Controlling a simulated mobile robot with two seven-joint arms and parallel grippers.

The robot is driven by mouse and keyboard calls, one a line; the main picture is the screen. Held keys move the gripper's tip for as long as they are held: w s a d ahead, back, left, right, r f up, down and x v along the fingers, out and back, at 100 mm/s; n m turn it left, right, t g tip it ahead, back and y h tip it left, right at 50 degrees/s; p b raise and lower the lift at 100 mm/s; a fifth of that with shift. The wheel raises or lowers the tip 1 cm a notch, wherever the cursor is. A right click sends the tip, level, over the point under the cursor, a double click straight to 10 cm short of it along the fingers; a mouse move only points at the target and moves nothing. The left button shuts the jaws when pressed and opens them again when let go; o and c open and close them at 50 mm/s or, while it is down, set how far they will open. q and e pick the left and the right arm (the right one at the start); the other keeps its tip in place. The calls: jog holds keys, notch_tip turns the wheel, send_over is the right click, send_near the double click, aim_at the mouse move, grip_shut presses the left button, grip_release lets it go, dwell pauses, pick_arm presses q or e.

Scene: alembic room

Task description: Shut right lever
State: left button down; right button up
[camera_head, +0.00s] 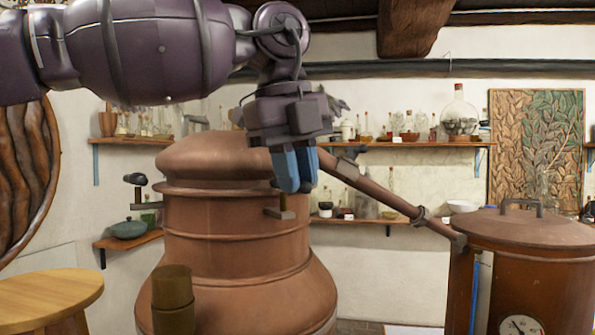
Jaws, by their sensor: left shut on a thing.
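A large copper still (235,235) stands left of centre. The right lever (281,212) is on the still's right side; its brown base and a short upright stem show just below my left gripper. My left gripper (294,182) comes down from above, its two blue fingers pointing downward in front of the still's shoulder. The fingers are shut on the upper part of the right lever, which they hide. The left lever (135,181), with a black handle, sticks out on the still's left side. My right gripper is out of view.
A copper pipe (380,192) slopes from the still down to a smaller copper vessel (530,232) with a gauge at right. A wooden stool (48,292) stands at lower left. Wall shelves (410,145) with bottles are behind.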

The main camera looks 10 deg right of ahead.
pick_arm(q)
jog(key=c, duration=1.1)
grip_release()
notch_tip(320, 180, up, 11)
jog(key=a, duration=0.2)
jog(key=shift+s+f, duration=0.15)
jog(key=shift+s, duration=0.25)
